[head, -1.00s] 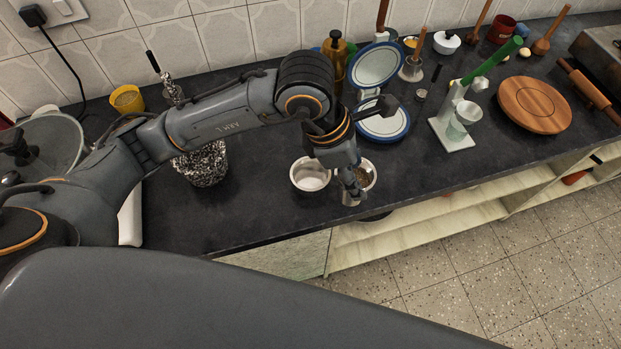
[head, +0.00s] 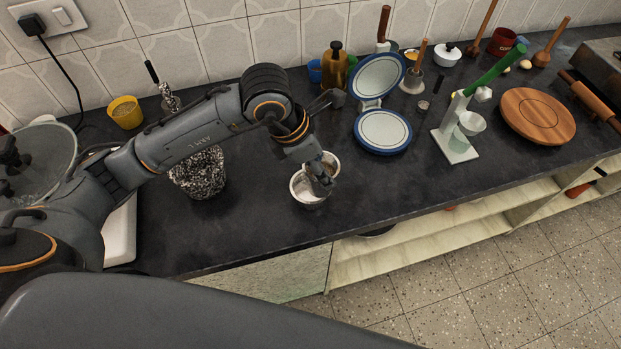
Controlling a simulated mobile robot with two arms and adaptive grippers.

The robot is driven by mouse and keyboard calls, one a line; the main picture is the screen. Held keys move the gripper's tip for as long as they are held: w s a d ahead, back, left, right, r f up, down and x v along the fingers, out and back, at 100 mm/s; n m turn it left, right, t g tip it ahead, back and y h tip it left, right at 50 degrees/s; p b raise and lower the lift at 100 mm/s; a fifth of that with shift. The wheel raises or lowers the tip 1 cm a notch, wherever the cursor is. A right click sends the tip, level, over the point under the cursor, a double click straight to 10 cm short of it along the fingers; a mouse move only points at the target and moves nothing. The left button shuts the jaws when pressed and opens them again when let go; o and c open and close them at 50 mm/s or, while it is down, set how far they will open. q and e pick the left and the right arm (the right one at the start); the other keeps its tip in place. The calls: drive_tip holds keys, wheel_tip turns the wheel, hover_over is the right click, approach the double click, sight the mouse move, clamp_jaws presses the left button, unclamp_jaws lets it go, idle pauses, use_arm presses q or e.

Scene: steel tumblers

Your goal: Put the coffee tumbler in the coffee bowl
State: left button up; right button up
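The coffee bowl (head: 299,190) is a small, pale metallic round bowl on the dark counter, near its front edge. My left gripper (head: 320,181) reaches down over the bowl's right side. It appears shut on the coffee tumbler (head: 332,160), a steel cup whose rim shows behind and right of the fingers. The tumbler overlaps the bowl's back right part in the head view. The fingers hide much of the tumbler, and I cannot tell whether its base touches the bowl. My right gripper is out of view.
A speckled pot (head: 199,176) stands left of the bowl, under my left arm. The counter right of the bowl is clear up to the front edge.

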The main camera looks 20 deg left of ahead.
use_arm(q)
drive_tip(key=shift+w+a+f+b, duration=0.25)
drive_tip(key=shift+a+f, duration=0.15)
drive_tip(key=shift+f, duration=0.2)
drive_tip(key=shift+w+a+f+b, duration=0.15)
drive_tip(key=shift+a+f+b, duration=0.1)
drive_tip(key=shift+a+f, duration=0.25)
drive_tip(key=f, duration=0.1)
drive_tip(key=f+b, duration=0.2)
drive_tip(key=shift+w+a+f, duration=0.25)
drive_tip(key=shift+a+f, duration=0.15)
drive_tip(key=shift+f, duration=0.2)
drive_tip(key=shift+f, duration=0.1)
drive_tip(key=o, duration=1.3)
